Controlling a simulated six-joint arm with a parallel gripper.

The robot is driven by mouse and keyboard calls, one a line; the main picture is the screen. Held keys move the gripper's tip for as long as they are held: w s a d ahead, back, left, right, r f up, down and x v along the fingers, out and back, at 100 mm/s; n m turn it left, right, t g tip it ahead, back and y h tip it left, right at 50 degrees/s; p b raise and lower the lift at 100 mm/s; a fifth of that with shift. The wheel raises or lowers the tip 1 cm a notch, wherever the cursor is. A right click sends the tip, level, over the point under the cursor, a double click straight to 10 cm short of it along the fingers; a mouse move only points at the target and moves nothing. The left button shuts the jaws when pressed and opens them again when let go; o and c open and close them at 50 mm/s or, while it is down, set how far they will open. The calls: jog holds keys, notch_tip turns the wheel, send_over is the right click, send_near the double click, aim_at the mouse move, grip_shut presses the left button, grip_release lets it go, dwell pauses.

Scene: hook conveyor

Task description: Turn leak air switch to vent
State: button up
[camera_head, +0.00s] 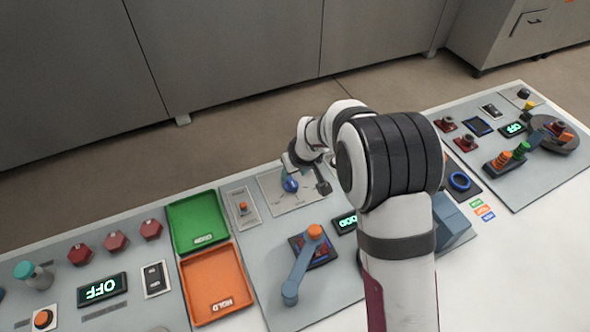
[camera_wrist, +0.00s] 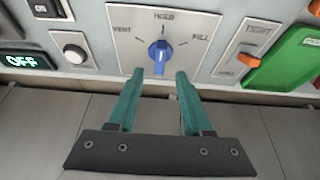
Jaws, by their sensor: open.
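The leak air switch is a blue rotary knob (camera_wrist: 160,50) on a light plate (camera_wrist: 190,20) marked VENT at left, HOLD at top and FILL at right in the wrist view. Its pointer appears to be up, toward HOLD. My gripper (camera_wrist: 158,75) is open, with its two teal fingers apart and their tips just short of the knob, one to either side. I see no contact. In the head view the blue knob (camera_head: 290,184) shows beneath my gripper (camera_head: 305,172), which is partly hidden by my arm.
A toggle switch with an orange tip (camera_head: 243,207) sits beside the knob plate. A green tray (camera_head: 197,222) and an orange tray (camera_head: 215,285) lie further left. A blue lever with an orange knob (camera_head: 302,265) stands in front.

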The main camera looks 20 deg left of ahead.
aim_at(291, 180)
jog(key=x, duration=0.5)
jog(key=shift+f, duration=0.2)
grip_shut()
